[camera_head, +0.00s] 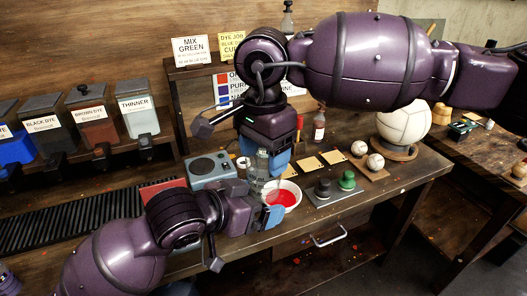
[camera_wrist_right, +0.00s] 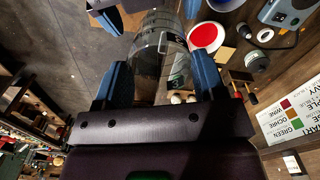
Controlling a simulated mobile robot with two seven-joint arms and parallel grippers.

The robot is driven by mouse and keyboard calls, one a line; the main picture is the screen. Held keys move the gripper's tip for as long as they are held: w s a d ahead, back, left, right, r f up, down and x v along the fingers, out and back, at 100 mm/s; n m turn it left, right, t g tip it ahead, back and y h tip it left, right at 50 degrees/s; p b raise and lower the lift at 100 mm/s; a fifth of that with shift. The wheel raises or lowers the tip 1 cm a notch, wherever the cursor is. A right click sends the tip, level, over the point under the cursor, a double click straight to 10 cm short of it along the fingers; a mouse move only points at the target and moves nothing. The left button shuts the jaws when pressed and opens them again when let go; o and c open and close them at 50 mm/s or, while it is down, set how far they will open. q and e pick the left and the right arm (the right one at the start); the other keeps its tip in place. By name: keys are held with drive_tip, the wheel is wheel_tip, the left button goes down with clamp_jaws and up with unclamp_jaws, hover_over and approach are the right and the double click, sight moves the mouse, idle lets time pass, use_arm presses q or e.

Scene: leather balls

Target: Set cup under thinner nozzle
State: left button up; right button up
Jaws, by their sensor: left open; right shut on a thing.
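The thinner dispenser (camera_head: 138,117), a clear tank with a white label, stands at the right end of the dispenser row. Its nozzle (camera_head: 146,142) is low on its front. My right gripper (camera_head: 272,163) points down, shut on a clear cup (camera_head: 257,183) above the bench, well to the right of the nozzle. The right wrist view shows the clear cup (camera_wrist_right: 160,62) between the blue fingers. My left gripper (camera_head: 266,212) is open just below the cup; blue fingertips also show at the top of the wrist view. Whether it touches the cup is unclear.
A white bowl of red liquid (camera_head: 284,196) stands right beside the grippers. A dark slotted drip grate (camera_head: 65,222) runs below the dispensers. Black and green knobs (camera_head: 335,186) and small balls (camera_head: 375,162) lie to the right.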

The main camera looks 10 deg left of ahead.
drive_tip(key=shift+s, duration=0.1)
drive_tip(key=n, duration=0.3)
drive_tip(key=shift+w, duration=0.25)
drive_tip(key=w+d+f+n, duration=0.2)
drive_tip(key=d+n, duration=0.2)
drive_tip(key=d, duration=0.3)
drive_tip(key=w+d+f+n, duration=0.2)
drive_tip(key=w+d+n, duration=0.1)
drive_tip(key=d, duration=0.3)
use_arm(q)
drive_tip(key=s+a+f+n+y, duration=0.2)
drive_tip(key=a+f, duration=0.4)
drive_tip(key=f, duration=0.3)
drive_tip(key=s+a+f+n+t+y, duration=0.1)
drive_tip(key=s+a+f+n+y, duration=0.1)
drive_tip(key=s+a+f, duration=0.5)
drive_tip(key=s+a+f+n+t+y, duration=0.1)
drive_tip(key=s+a+f+y, duration=0.3)
drive_tip(key=f, duration=0.9)
drive_tip(key=a+n, duration=0.1)
drive_tip(key=a, duration=0.2)
drive_tip(key=shift+s+a+f+y, duration=0.15)
drive_tip(key=shift+f+y, duration=0.1)
drive_tip(key=shift+y, duration=0.05)
use_arm(e)
drive_tip(key=s+d+f+m, duration=0.2)
drive_tip(key=s+d+f, duration=0.2)
drive_tip(key=d+f, duration=0.9)
drive_tip(key=shift+s+d, duration=0.2)
drive_tip(key=shift+d, duration=0.4)
